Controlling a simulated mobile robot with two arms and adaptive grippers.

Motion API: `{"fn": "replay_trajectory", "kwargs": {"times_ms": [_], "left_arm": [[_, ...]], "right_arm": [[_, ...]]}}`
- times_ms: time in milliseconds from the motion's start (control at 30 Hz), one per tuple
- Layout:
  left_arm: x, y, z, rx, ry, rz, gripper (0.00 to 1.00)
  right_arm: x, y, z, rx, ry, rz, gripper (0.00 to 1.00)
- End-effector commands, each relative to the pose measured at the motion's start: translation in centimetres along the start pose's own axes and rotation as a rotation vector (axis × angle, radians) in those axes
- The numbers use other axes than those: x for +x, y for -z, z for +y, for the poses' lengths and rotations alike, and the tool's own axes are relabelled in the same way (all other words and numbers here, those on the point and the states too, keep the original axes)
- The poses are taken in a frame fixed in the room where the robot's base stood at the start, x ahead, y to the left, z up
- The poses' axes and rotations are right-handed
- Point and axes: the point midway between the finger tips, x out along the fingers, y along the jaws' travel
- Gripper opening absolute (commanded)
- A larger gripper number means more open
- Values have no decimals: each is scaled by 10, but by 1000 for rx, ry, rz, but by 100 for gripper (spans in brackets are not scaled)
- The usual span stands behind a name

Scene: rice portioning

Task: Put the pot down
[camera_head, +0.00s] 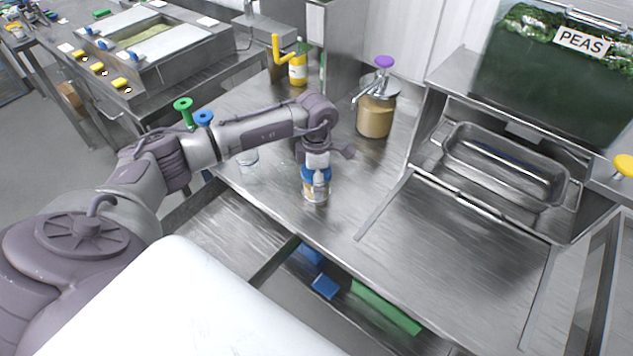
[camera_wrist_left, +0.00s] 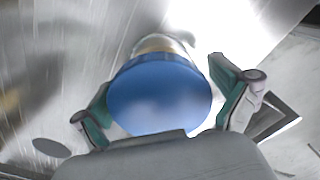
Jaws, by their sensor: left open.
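The pot, a small clear jar with a blue lid (camera_head: 314,192), stands upright on the steel counter (camera_head: 270,120) near its front edge. My left gripper (camera_head: 322,172) is right above it and hides part of the lid. In the left wrist view the blue lid (camera_wrist_left: 160,95) fills the space between the fingers of my left gripper (camera_wrist_left: 165,105). The fingers are spread to either side of the lid, with a gap showing at the right. My right gripper is not in view.
A glass jar (camera_head: 248,166) stands left of the pot. A purple-topped pump jar (camera_head: 376,112) and a yellow bottle (camera_head: 298,68) stand behind. A steel tray (camera_head: 505,165) and a green PEAS bin (camera_head: 550,80) are at right. The counter right of the pot is bare.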

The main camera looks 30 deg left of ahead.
Motion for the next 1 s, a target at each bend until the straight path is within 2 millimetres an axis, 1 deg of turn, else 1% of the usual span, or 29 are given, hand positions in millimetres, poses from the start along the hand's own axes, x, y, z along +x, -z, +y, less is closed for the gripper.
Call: {"fn": "replay_trajectory", "kwargs": {"times_ms": [100, 133, 367, 400, 467, 500, 567, 833, 1000], "left_arm": [[0, 0, 0, 0, 0, 0, 99], [0, 0, 0, 0, 0, 0, 97], [0, 0, 0, -1, 0, 0, 59], [0, 0, 0, -1, 0, 0, 52], [0, 0, 0, -1, 0, 0, 42], [0, 0, 0, -1, 0, 0, 36], [-1, 0, 0, -1, -1, -1, 26], [-3, 0, 1, -1, -2, -1, 24], [-16, -1, 1, -1, -4, -3, 24]], "right_arm": [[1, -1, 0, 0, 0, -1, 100], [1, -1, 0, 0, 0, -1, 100], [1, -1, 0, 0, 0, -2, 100], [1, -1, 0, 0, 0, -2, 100], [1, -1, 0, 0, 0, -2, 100], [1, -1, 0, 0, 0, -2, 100], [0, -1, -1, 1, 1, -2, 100], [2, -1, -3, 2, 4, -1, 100], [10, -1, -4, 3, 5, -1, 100]]}}
